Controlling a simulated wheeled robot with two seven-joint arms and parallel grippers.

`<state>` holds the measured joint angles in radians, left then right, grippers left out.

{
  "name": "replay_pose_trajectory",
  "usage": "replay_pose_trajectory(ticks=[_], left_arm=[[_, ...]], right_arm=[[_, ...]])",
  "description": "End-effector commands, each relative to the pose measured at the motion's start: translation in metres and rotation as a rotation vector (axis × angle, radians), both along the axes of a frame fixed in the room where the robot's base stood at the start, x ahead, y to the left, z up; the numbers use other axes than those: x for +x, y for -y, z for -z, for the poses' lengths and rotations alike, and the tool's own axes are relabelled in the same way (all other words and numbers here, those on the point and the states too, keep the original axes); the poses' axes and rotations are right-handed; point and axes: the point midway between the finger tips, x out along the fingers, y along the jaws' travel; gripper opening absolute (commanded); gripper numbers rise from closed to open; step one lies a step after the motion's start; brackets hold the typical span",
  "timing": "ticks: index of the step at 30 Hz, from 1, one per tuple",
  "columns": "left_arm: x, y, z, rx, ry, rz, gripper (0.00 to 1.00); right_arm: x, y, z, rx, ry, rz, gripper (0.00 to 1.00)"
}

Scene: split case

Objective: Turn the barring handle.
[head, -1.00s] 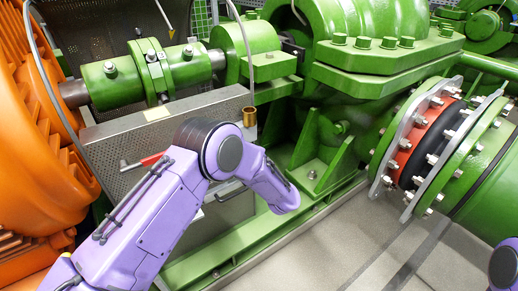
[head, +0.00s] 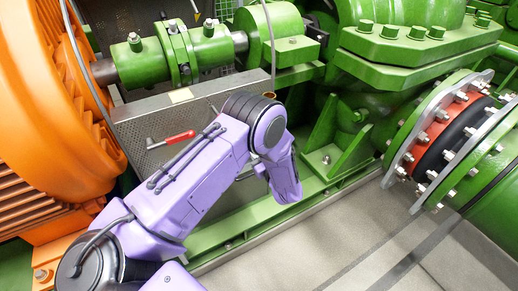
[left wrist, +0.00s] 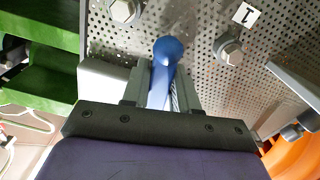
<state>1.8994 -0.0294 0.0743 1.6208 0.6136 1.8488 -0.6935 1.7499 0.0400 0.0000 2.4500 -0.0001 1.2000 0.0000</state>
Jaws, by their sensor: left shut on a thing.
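In the left wrist view a blue handle with a rounded end (left wrist: 168,50) stands between the fingers of my left gripper (left wrist: 165,88), which is shut on it. The handle lies in front of a perforated metal panel (left wrist: 205,65). In the head view my left gripper is hidden behind my purple arm, and the blue handle does not show. A red-gripped lever (head: 180,137) sits on the perforated guard (head: 150,118), left of my arm. I cannot tell from a label which is the barring handle. My right gripper is not in view.
A large orange finned motor (head: 55,110) stands at left, with a green shaft coupling (head: 178,55) beside it. A green pump casing (head: 415,45) and a bolted flange joint (head: 440,130) fill the right. A number 1 plate (left wrist: 244,14) and bolts mark the panel. The grey floor (head: 340,240) is clear.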

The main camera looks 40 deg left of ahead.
Motion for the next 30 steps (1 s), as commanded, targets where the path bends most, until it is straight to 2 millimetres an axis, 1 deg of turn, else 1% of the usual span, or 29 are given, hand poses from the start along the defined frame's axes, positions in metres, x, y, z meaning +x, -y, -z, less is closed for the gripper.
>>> replay_pose_trajectory(ticks=[1, 6, 7, 8, 9, 16, 19, 23, 27, 30], left_arm=[[-0.003, 0.000, 0.003, -0.003, -0.005, -0.004, 0.00], [-0.002, 0.000, 0.003, -0.003, -0.004, -0.003, 0.00], [-0.002, 0.001, 0.003, -0.003, -0.004, -0.003, 0.35], [-0.002, 0.000, 0.003, -0.003, -0.004, -0.003, 0.44], [-0.002, 0.001, 0.002, -0.003, -0.004, -0.002, 0.49], [0.000, 0.001, 0.001, -0.002, -0.001, 0.000, 0.49], [-0.002, 0.008, 0.001, -0.002, -0.002, 0.003, 0.49], [-0.013, 0.031, 0.002, -0.001, -0.003, 0.005, 0.49], [-0.027, 0.062, 0.002, -0.002, -0.002, 0.005, 0.49], [-0.036, 0.080, 0.002, -0.001, -0.001, 0.003, 0.49]], right_arm=[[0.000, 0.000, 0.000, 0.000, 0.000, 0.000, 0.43], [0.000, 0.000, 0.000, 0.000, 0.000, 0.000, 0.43], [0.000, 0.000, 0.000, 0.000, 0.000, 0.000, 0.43], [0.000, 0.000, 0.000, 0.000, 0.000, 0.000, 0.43], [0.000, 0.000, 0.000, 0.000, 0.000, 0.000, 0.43], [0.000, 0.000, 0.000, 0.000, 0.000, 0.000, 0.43], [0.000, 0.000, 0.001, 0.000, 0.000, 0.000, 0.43], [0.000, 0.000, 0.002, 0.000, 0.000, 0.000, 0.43], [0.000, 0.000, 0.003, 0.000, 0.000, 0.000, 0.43], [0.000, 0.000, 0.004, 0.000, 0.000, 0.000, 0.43]])
